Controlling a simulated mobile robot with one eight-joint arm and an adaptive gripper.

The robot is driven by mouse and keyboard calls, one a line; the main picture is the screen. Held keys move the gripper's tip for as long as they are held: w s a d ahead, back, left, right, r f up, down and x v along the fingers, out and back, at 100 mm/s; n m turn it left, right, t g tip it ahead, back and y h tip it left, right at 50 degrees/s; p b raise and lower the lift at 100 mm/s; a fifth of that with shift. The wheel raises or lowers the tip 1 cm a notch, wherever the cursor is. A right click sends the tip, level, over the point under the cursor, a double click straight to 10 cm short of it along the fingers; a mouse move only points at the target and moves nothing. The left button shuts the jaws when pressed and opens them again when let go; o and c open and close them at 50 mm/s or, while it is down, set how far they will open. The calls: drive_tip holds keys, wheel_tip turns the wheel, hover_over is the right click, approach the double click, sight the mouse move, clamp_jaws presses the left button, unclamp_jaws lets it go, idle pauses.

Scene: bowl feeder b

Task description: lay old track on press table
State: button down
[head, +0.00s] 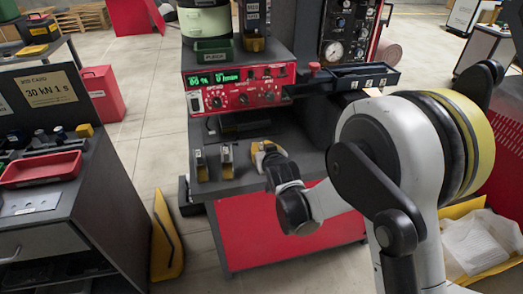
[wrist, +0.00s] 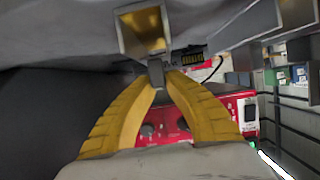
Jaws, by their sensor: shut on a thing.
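My gripper (head: 262,148) is at the dark lower deck of the feeder stand, beside two small yellow-and-black pieces, (head: 200,163) and (head: 227,160). In the wrist view its yellow fingers (wrist: 158,74) converge on a small grey piece, mostly hidden between the tips. A tan, square-edged part (wrist: 143,28) sits just beyond the fingertips; I cannot tell whether it joins the held piece. A long dark channel (head: 365,79), possibly a track, sticks out right of the red control box (head: 232,90). A dark bench at left (head: 120,165) with a "30 kN 1 s" sign may be the press table.
A red tray (head: 42,169) lies on the left bench. A yellow floor wedge (head: 166,238) stands between bench and stand. A yellow bin (head: 487,265) with white sheets is at lower right. Open floor (head: 152,100) lies between bench and stand.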

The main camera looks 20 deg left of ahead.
drive_tip(key=shift+r, duration=0.1)
drive_tip(key=c, duration=1.5)
unclamp_jaws()
